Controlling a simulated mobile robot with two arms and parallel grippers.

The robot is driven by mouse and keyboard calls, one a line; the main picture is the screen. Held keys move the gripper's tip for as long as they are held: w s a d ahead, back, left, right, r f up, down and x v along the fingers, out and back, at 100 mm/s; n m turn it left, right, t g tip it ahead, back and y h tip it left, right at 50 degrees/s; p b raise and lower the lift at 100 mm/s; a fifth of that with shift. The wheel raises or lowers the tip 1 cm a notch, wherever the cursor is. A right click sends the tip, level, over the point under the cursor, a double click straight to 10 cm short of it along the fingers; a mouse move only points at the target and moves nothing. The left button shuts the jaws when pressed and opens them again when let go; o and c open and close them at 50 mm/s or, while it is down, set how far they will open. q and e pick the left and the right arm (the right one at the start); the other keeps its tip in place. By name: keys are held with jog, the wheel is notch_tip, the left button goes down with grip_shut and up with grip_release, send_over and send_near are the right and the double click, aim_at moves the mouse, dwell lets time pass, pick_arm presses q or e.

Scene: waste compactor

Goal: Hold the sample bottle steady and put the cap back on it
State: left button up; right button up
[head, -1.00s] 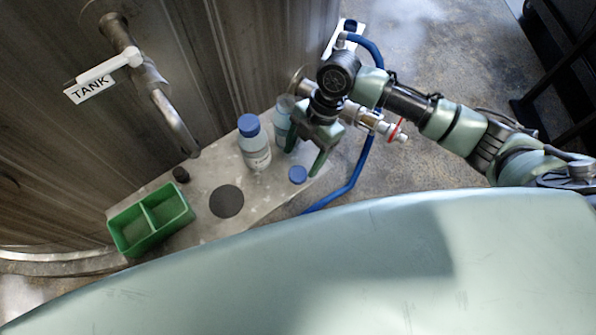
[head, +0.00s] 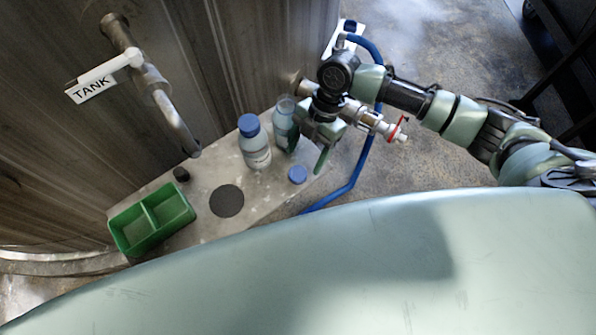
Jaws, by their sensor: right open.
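The open sample bottle (head: 282,118), clear with a pale label, stands upright on the shelf with no cap on it. A loose blue cap (head: 297,174) lies on the shelf in front of it, near the shelf's right edge. My right gripper (head: 308,151) is open and empty, pointing down just right of the open bottle and above the loose cap. One finger overlaps the bottle's right side in the picture; I cannot tell whether they touch. My left gripper is not in view.
A second bottle (head: 255,151) with its blue cap on stands left of the open one. The grey shelf (head: 210,170) also holds a dark round pad (head: 227,201), a small black stopper (head: 181,174) and a green two-part tray (head: 130,236). A blue hose (head: 357,171) hangs at the right.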

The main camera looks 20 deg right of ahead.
aim_at(298, 173)
jog(key=p+x, duration=0.1)
jog(key=x, duration=0.3)
jog(key=shift+s+a, duration=0.15)
jog(key=shift+s, duration=0.05)
jog(key=shift+a+f, duration=0.15)
jog(key=shift+f, duration=0.35)
jog(key=c, duration=1.4)
jog(key=shift+r, duration=0.1)
notch_tip(298, 173, up, 20)
jog(key=shift+f, duration=0.1)
